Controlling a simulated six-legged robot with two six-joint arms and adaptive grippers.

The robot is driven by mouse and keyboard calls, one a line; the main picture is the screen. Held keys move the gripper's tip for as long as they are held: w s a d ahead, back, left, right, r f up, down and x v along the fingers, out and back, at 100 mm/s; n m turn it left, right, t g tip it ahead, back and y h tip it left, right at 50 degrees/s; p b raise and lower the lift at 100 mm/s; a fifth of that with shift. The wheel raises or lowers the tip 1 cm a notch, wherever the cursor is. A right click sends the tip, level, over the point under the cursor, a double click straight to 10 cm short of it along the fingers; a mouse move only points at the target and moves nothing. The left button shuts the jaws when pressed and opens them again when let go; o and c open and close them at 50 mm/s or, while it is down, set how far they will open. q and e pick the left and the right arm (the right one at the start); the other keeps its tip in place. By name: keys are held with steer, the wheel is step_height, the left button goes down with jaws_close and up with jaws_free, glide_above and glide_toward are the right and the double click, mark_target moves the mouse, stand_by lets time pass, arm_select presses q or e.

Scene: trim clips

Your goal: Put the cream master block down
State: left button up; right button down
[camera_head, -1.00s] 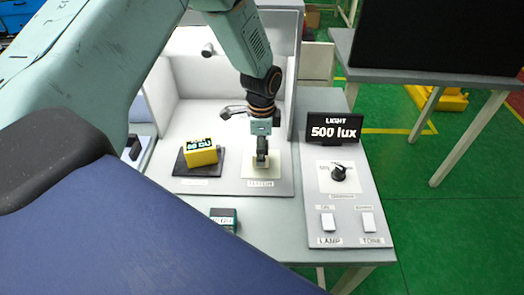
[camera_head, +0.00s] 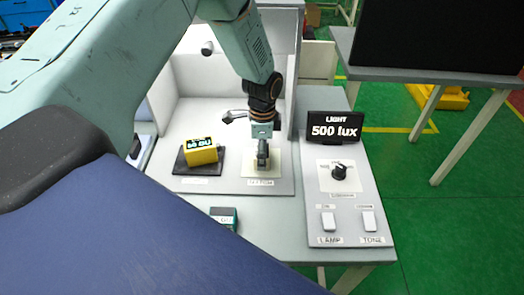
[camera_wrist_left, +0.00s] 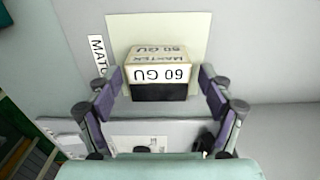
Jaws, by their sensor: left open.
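The cream master block (camera_wrist_left: 160,70), marked 60 GU on a light face above a black lower part, sits on a cream pad (camera_wrist_left: 188,28) in the left wrist view. My left gripper (camera_wrist_left: 162,82) is open, with one purple-padded finger on each side of the block and gaps between. In the head view my left gripper (camera_head: 263,163) points down at the cream pad (camera_head: 275,158), and its fingers hide most or all of the block. My right gripper is not in view.
A yellow block (camera_head: 200,152) with a display rests on a dark pad (camera_head: 182,167) left of the gripper. Booth walls stand behind. A control panel (camera_head: 345,210) with a knob, two switches and a 500 lux display (camera_head: 334,128) is to the right. A small dark-green box (camera_head: 224,216) lies in front.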

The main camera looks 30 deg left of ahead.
arm_select(q)
step_height(320, 180, up, 12)
steer(key=shift+r, duration=0.2)
stand_by(0.4)
